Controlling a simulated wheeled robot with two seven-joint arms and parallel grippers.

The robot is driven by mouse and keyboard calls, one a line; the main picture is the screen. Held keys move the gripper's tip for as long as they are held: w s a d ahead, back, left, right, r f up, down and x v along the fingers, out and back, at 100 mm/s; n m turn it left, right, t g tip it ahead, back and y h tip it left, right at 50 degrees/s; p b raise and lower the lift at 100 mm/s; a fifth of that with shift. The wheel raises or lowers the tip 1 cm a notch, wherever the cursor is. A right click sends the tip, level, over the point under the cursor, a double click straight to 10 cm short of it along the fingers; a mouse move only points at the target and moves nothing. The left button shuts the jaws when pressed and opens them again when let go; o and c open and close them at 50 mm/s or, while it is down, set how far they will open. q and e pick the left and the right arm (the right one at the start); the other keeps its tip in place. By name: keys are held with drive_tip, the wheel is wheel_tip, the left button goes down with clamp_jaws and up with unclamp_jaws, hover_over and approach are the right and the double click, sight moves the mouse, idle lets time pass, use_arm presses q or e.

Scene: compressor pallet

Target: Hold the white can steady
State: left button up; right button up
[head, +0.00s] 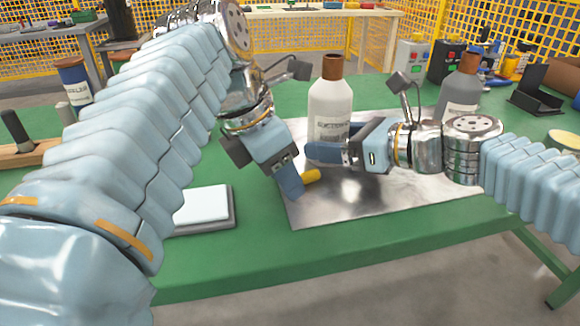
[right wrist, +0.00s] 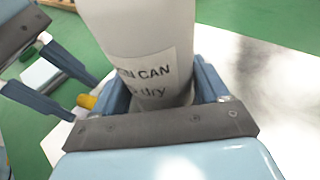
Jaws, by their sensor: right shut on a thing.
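The white can (head: 330,104), a bottle shape with a brown cap and a printed label, stands upright on the metal sheet (head: 350,195). My right gripper (head: 325,152) is shut on its lower part from the right. In the right wrist view the white can (right wrist: 140,40) sits between the two blue fingers, its label partly hidden by the gripper. My left gripper (head: 292,182) is lower and to the left, pointing down and apart from the can. Its fingers (right wrist: 62,90) look spread. A small yellow piece (head: 310,176) shows beside its fingertips; contact is unclear.
A grey bottle (head: 461,92) with a brown cap stands behind my right arm. A white pad in a dark tray (head: 203,207) lies left of the sheet. A blue labelled can (head: 73,80) is at the far left. The green table front is clear.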

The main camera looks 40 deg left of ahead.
use_arm(q)
drive_tip(key=v, duration=1)
drive_tip(key=shift+a+r, duration=0.3)
drive_tip(key=shift+r, duration=0.15)
drive_tip(key=shift+o, duration=0.5)
drive_tip(key=shift+r, duration=0.35)
drive_tip(key=x, duration=0.4)
drive_tip(key=s+x, duration=0.1)
drive_tip(key=x, duration=0.1)
drive_tip(key=shift+d+f, duration=0.15)
drive_tip(key=shift+f, duration=0.1)
drive_tip(key=x, duration=0.5)
drive_tip(key=shift+w+d+f, duration=0.1)
drive_tip(key=shift+w+f, duration=0.05)
drive_tip(key=shift+w, duration=0.25)
clamp_jaws()
